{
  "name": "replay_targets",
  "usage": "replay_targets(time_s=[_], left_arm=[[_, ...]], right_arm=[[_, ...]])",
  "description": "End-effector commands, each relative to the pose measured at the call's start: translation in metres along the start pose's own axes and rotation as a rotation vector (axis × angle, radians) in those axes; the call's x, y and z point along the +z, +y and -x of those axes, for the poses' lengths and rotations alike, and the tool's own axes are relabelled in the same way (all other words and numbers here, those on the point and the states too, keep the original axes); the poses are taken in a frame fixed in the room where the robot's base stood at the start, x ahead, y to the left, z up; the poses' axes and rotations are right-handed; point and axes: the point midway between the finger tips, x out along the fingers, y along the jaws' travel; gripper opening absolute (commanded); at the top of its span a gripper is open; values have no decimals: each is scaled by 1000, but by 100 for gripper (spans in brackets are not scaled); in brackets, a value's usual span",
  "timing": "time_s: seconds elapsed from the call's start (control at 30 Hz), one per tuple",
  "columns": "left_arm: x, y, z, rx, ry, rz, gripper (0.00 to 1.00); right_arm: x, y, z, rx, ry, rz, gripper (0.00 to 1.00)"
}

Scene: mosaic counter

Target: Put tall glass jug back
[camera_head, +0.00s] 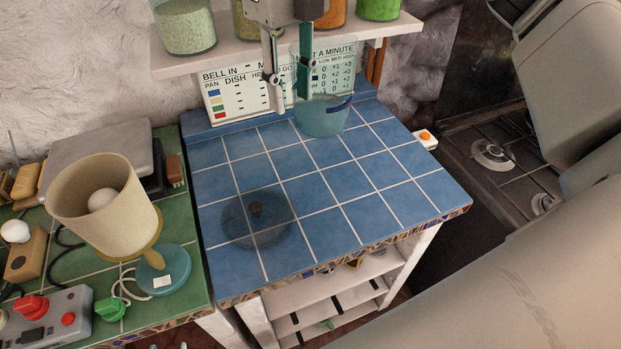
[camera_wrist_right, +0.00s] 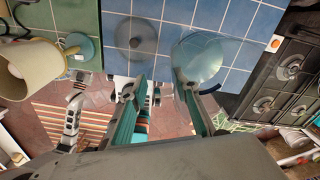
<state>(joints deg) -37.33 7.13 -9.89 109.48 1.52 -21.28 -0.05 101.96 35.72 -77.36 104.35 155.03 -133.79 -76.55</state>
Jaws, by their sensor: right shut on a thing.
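The tall glass jug (camera_head: 325,122) is clear and bluish, at the back of the blue tiled counter under the shelf. It also shows in the right wrist view (camera_wrist_right: 203,58). My right gripper (camera_head: 288,88) reaches down from the top of the head view and is shut on the jug at its upper left side. One finger overlaps the glass and the other is left of it. In the right wrist view the gripper (camera_wrist_right: 160,90) shows both fingers. I cannot tell whether the jug's base touches the counter.
A round glass lid with a dark knob (camera_head: 257,215) lies on the counter's front left. A shelf (camera_head: 235,52) holds several filled jars. A sign board (camera_head: 240,92) stands behind. A lamp (camera_head: 105,205) is left; a stove (camera_head: 500,165) is right. The counter's middle is clear.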

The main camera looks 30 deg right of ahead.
Motion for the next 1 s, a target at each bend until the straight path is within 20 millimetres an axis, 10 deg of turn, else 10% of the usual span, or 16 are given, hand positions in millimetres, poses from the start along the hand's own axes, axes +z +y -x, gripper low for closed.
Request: replay_targets(time_s=[0.63, 1.0], left_arm=[[-14, 20, -9, 32, 62, 2, 40], [-16, 19, -12, 31, 71, -2, 40]], right_arm=[[0, -2, -134, 3, 2, 13, 0], [1, -2, -167, 2, -2, 13, 0]])
